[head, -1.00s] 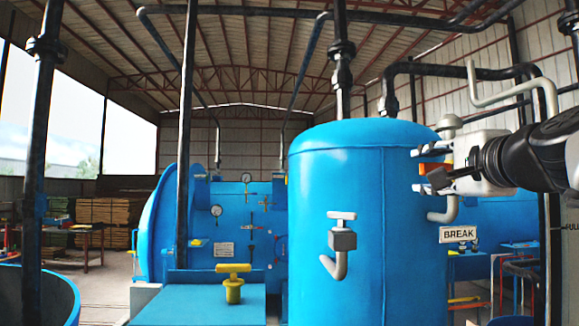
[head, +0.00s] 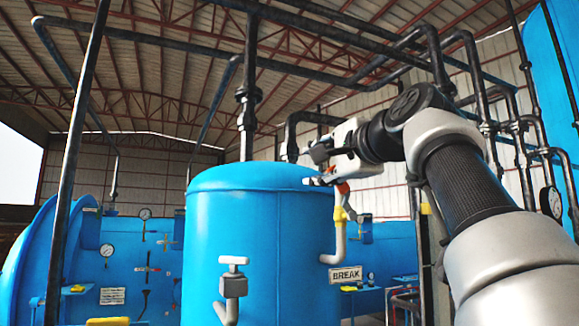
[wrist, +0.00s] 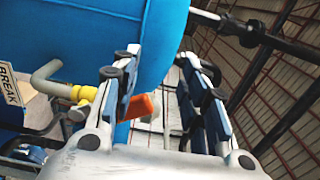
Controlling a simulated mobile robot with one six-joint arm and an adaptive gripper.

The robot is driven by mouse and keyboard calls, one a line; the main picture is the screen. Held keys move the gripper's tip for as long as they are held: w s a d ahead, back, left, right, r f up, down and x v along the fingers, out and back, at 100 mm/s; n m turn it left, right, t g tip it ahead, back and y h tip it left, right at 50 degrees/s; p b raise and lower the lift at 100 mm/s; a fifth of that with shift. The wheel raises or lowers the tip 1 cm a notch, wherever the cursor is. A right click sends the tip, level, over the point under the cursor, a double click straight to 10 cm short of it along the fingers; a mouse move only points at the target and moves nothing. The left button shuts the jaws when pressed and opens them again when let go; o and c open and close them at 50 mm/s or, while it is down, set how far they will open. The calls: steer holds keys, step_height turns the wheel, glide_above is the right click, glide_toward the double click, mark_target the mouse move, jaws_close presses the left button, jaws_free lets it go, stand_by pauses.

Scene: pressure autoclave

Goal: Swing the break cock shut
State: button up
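The break cock's orange lever (head: 343,188) shows just under my gripper (head: 314,166), beside the blue tank. Below it are a yellow fitting (head: 340,214) and a pale bent pipe (head: 334,250), above the BREAK sign (head: 346,275). In the wrist view my gripper (wrist: 166,66) is open, with a wide gap between its fingers. The orange lever (wrist: 140,106) shows in the gap close to the left finger, which partly hides it; I cannot tell if they touch. The yellow fitting (wrist: 82,93) is left of that finger.
The large blue tank (head: 258,250) stands directly left of the cock. A white-handled tap (head: 233,280) sticks out from its front. Dark pipes (head: 300,122) run above and behind my gripper. A pressure gauge (head: 551,202) is at the far right.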

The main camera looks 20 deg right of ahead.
steer(key=shift+r, duration=0.1)
stand_by(0.3)
steer(key=s+b, duration=0.3)
steer(key=s, duration=1.7)
stand_by(1.1)
stand_by(0.4)
